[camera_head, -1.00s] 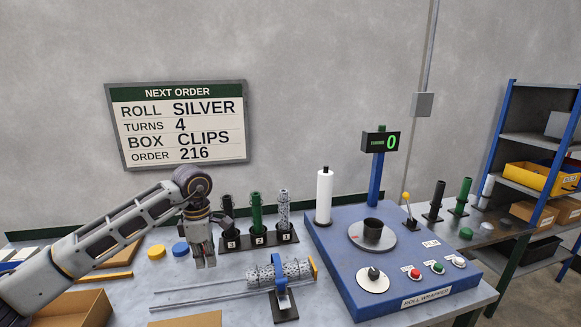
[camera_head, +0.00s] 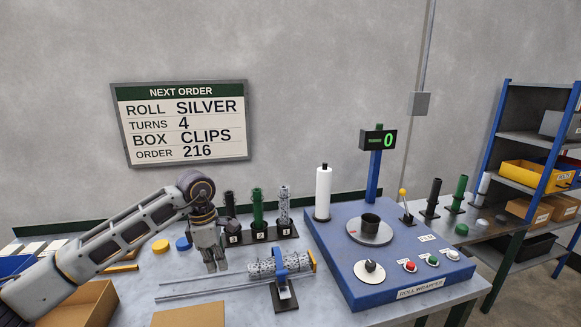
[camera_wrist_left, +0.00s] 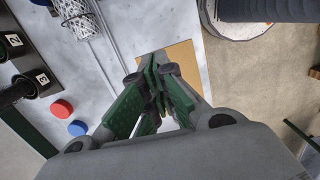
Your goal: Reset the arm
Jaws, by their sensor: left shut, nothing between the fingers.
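My left arm (camera_head: 125,240) reaches in from the left. Its gripper (camera_head: 216,268) points down over the grey bench, just left of the silver mesh roll (camera_head: 262,268). In the left wrist view the green-padded fingers (camera_wrist_left: 160,62) are together with nothing between them. The gripper appears apart from the roll and the rails (camera_head: 200,290). My right gripper is in neither view.
The blue roll wrapper (camera_head: 335,268) stands to the right, its counter (camera_head: 379,140) reading 0. Behind the gripper is a rack (camera_head: 262,234) with upright rolls. An open cardboard box (camera_head: 82,306) and a cardboard sheet (camera_head: 190,315) lie in front.

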